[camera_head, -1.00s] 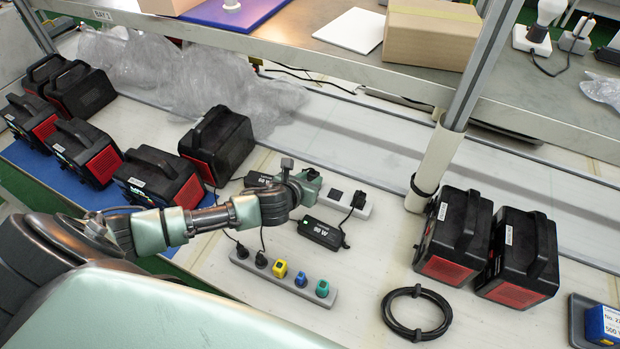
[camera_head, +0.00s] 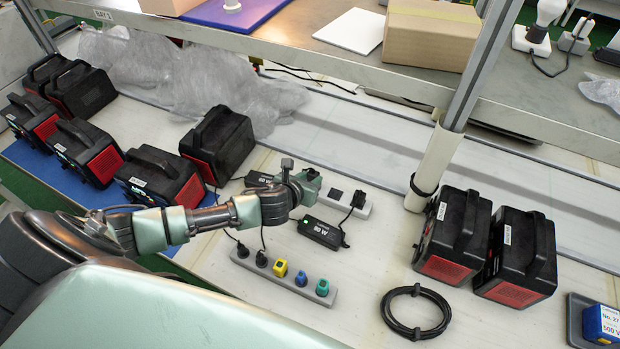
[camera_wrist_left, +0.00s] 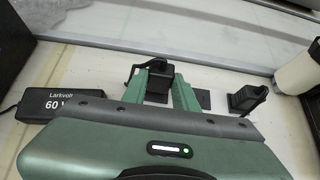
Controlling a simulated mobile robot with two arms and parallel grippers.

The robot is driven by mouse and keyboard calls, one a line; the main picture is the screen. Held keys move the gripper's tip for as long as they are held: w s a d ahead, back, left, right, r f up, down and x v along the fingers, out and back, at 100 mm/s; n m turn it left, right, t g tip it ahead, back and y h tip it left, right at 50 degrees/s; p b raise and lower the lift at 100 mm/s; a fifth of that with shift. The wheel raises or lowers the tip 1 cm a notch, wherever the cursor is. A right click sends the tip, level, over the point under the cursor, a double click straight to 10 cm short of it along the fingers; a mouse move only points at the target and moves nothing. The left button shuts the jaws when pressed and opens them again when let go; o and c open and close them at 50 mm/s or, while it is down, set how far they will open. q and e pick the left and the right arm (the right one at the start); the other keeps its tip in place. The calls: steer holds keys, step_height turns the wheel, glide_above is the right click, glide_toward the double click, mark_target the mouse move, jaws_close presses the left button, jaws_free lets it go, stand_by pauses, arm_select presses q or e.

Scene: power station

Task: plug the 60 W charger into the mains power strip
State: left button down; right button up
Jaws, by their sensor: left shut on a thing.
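The 60 W charger (camera_wrist_left: 62,102) is a black brick lying at the left in the left wrist view. In the head view it (camera_head: 258,179) is partly hidden behind my left arm. My left gripper (camera_head: 308,184) is shut on a black plug (camera_wrist_left: 157,76), which shows between its green fingers (camera_wrist_left: 158,88) in the wrist view. The gripper is at the left end of the white mains power strip (camera_head: 369,209). A dark socket face (camera_head: 335,196) shows beside the gripper. I cannot tell whether the held plug is in a socket. My right gripper is not in view.
Another black plug (camera_head: 358,199) sits at the strip's right end. A 90 W charger (camera_head: 322,234) lies in front. A grey strip (camera_head: 266,273) with several coloured plugs is nearer. Black power units (camera_head: 456,240) stand right, by a post (camera_head: 435,170). A cable coil (camera_head: 416,313) lies front right.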

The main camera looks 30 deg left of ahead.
arm_select(q)
steer(key=shift+f, duration=0.25)
steer(key=shift+f, duration=0.35)
steer(key=shift+f, duration=0.2)
stand_by(0.6)
steer(key=c, duration=1)
jaws_free()
steer(key=shift+b+v, duration=0.45)
steer(key=shift+v, duration=3.45)
